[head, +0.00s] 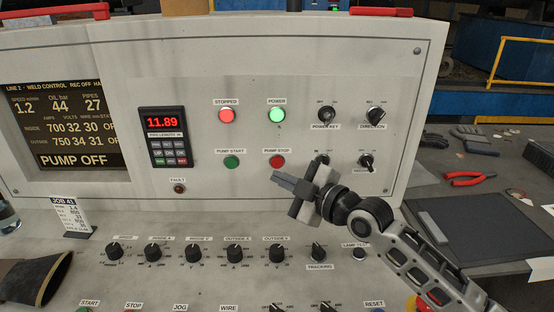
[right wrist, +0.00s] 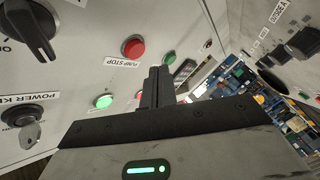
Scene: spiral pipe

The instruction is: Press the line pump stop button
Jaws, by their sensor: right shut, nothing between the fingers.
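The pump stop button (head: 277,161) is a round red button under the PUMP STOP label on the upright panel. It also shows in the right wrist view (right wrist: 133,46), up and left of the fingertips. My right gripper (head: 276,178) is shut and empty, its fingers pointing left across the panel, just below the button in the head view. In the right wrist view the shut fingers (right wrist: 159,72) appear beside the button, not covering it. I cannot tell the exact gap to the panel. The screen (head: 62,122) reads PUMP OFF. My left gripper is out of view.
The green pump start button (head: 232,162) is left of pump stop. The red STOPPED lamp (head: 227,115) and green POWER lamp (head: 277,115) are lit above. Knobs (head: 277,252) line the sloping desk. Red pliers (head: 468,178) lie on the table at right.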

